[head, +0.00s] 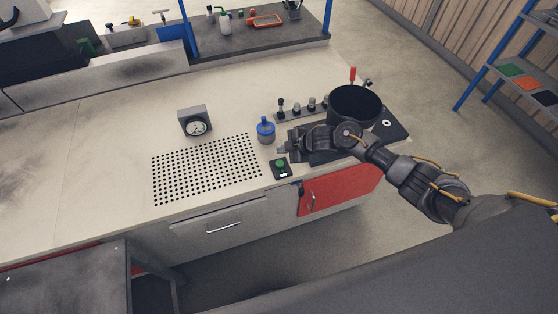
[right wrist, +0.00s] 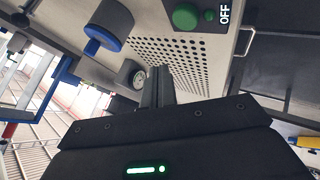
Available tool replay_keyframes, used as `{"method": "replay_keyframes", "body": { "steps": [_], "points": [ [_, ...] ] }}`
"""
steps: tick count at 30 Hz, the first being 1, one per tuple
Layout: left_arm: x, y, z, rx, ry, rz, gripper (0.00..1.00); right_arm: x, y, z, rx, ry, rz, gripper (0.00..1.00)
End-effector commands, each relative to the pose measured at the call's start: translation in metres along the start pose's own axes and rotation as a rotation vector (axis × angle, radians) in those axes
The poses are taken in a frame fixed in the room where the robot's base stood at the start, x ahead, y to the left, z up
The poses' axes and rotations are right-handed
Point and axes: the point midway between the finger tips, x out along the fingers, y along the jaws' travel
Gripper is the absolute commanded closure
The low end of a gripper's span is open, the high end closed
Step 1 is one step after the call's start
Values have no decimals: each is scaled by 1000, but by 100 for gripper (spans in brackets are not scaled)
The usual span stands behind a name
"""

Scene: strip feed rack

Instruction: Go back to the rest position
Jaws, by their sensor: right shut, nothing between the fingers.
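My right gripper (head: 284,149) is over the right part of the bench, just behind the green-button box (head: 281,168) and to the right of the blue bottle (head: 266,130). It is shut and holds nothing. In the right wrist view its fingers (right wrist: 158,86) are together, with the perforated plate (right wrist: 180,55) beyond them. The green button (right wrist: 185,16) and its OFF label show at the top of that view. My right arm reaches in from the right in the head view. My left gripper is in neither view.
A dial gauge (head: 196,123) stands behind the perforated plate (head: 205,169). A black round pot (head: 354,104) and a row of small knobs (head: 300,106) are close behind my right gripper. A red door (head: 340,187) is below the bench edge. The bench's left part is clear.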

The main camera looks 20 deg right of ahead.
Motion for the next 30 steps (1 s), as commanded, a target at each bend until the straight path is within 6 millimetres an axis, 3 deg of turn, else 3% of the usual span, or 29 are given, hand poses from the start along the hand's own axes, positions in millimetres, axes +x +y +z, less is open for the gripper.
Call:
{"method": "replay_keyframes", "body": {
  "steps": [3, 20, 23, 26, 30],
  "points": [
    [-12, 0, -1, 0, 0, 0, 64, -9, 7, -6, 0, 0, 0, 100],
    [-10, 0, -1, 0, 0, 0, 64, -8, 4, -7, 3, 0, 1, 100],
    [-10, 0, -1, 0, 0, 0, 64, -5, -10, -16, 28, -3, 12, 100],
    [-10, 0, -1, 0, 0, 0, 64, -5, -39, -33, 99, -22, 43, 100],
    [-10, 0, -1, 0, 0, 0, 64, -30, -90, -54, 313, -98, 114, 100]
  ]
}}
